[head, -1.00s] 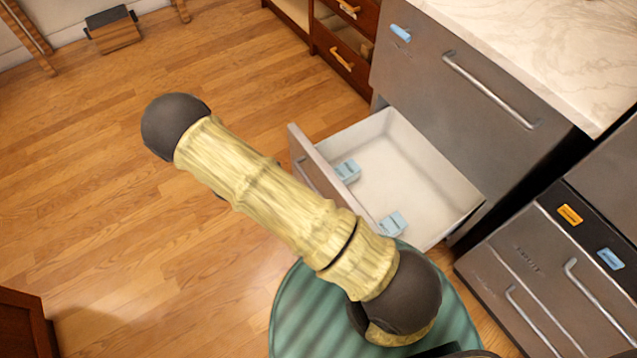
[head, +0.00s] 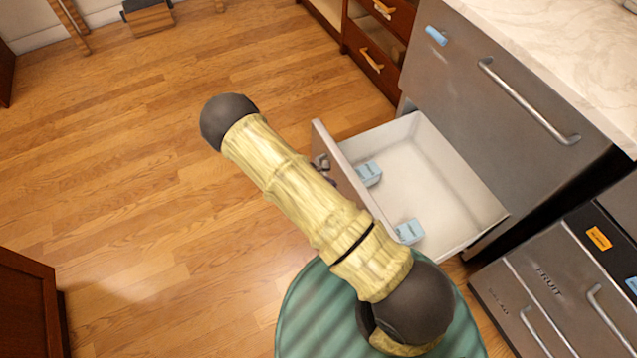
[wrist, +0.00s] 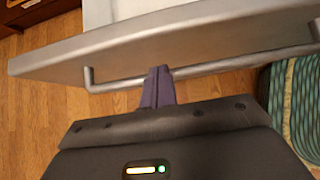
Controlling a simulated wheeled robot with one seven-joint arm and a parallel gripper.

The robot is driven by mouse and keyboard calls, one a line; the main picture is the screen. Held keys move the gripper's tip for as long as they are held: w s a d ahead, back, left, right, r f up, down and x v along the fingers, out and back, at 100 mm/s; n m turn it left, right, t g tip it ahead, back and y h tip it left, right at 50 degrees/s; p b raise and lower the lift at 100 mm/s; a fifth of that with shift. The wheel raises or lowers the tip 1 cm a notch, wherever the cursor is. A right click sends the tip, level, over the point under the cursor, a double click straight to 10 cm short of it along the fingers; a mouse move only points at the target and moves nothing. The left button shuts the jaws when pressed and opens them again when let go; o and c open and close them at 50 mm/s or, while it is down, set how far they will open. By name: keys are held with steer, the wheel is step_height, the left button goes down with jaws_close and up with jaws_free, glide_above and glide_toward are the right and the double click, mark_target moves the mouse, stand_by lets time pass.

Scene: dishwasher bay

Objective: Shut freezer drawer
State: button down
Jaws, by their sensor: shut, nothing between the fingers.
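The freezer drawer (head: 445,180) is pulled out low under the counter, with a white inside and a grey front panel. Its front panel (wrist: 190,36) also crosses the top of the wrist view, with a bar handle (wrist: 240,64) along it. My gripper (wrist: 160,72) is shut and empty, its fingertips at the handle bar and pointing at the panel. I cannot tell whether they touch it. In the head view a small part of my gripper (head: 322,166) shows beside the drawer front; my arm hides the rest.
Two light-blue pieces (head: 369,173) sit inside the drawer behind its front. A grey upper front (head: 490,90) with a bar handle is above it. A grey appliance (head: 545,285) stands at the lower right. Wooden floor (head: 140,170) is clear on the left.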

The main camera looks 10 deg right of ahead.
mark_target(346, 179)
steer(key=shift+w+d+r, duration=0.1)
steer(key=shift+w+d, duration=0.2)
steer(key=shift+d, duration=0.5)
steer(key=shift+w+d+r, duration=0.1)
steer(key=shift+w+d, duration=0.15)
steer(key=shift+d, duration=0.55)
steer(key=shift+w+d, duration=0.1)
